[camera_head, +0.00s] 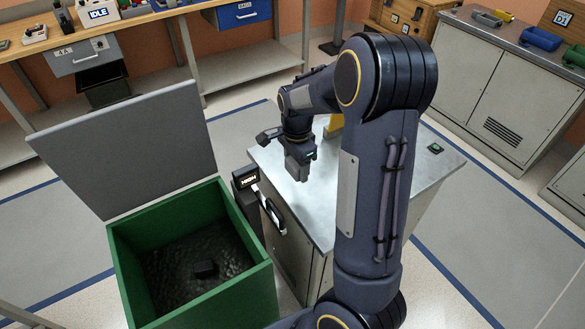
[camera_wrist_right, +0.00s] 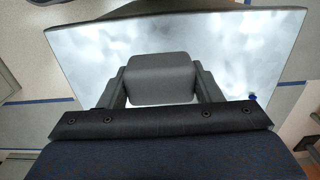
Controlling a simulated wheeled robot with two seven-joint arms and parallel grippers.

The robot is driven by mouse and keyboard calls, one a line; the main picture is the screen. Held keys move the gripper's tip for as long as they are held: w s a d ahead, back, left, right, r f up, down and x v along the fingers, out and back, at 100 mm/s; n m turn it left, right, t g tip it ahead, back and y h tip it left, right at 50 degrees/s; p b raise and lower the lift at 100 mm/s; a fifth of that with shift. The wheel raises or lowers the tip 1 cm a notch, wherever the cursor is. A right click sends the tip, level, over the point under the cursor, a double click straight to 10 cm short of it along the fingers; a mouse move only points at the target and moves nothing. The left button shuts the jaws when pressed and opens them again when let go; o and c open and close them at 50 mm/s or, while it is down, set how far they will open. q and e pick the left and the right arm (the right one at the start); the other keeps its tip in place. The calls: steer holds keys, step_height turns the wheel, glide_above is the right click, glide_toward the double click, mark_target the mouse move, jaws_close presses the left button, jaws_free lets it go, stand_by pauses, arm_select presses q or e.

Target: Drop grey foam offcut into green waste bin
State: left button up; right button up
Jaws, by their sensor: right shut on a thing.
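My right gripper (camera_head: 300,168) is shut on a grey foam offcut (camera_head: 297,168) above the left part of a metal-topped cabinet. In the right wrist view the offcut (camera_wrist_right: 160,76) sits between the two dark fingers of the gripper (camera_wrist_right: 160,88). The green waste bin (camera_head: 195,308) stands to the left of the cabinet with its grey lid (camera_head: 135,145) raised open. A small dark block (camera_head: 204,269) lies inside on the dark bottom. My left gripper does not show.
The cabinet top (camera_head: 335,220) holds a yellow thing (camera_head: 335,123), partly hidden behind my arm, and a small dark item (camera_head: 435,148). Workbenches line the back and right.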

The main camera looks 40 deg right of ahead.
steer(key=s+a+r, duration=0.3)
steer(key=s, duration=0.5)
steer(key=shift+a+r, duration=0.3)
steer(key=shift+r, duration=0.05)
